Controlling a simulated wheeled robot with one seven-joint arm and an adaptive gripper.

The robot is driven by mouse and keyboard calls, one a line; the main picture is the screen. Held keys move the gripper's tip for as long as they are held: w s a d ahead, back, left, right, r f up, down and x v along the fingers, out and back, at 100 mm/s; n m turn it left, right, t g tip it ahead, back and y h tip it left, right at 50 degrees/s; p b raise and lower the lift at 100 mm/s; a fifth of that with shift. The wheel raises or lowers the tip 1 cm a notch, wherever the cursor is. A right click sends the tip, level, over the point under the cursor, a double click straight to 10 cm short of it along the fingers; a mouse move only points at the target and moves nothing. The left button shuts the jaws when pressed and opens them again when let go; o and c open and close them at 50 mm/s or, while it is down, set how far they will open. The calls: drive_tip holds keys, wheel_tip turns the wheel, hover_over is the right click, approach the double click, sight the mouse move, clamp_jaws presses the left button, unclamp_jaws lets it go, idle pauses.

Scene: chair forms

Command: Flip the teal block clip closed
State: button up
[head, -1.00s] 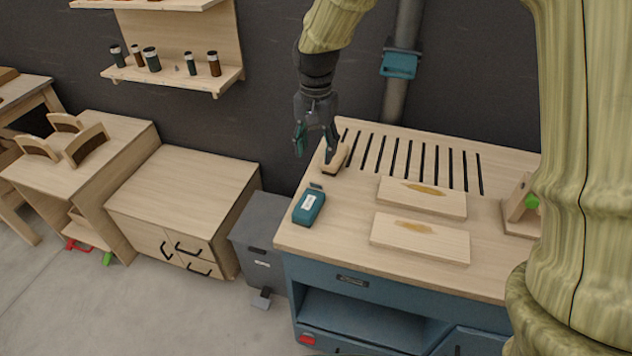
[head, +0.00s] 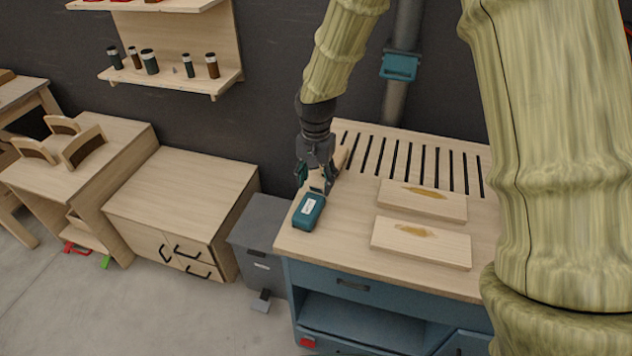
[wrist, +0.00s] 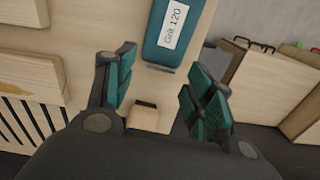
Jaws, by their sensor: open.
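The teal block (head: 309,212) lies near the left edge of the workbench top, and its white label reads "Grit 120" in the wrist view (wrist: 165,48). A thin dark clip (wrist: 159,67) shows at the block's end nearest my gripper; its exact angle is hard to tell. My gripper (head: 316,182) is low over the bench at the block's far end. In the wrist view its teal-padded fingers (wrist: 158,78) are spread, with the clip in line with the gap. Nothing is gripped. In the head view the fingers partly hide the clip.
A small pale wooden piece (wrist: 143,116) lies just behind the clip, close to my fingers. Two wooden boards with stained patches (head: 422,200) (head: 421,243) lie to the right. Dark slots (head: 410,160) run along the bench's back. A grey bin (head: 262,235) stands left of the bench.

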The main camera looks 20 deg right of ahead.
sight(316, 189)
drive_tip(key=shift+f, duration=1)
drive_tip(key=c, duration=1)
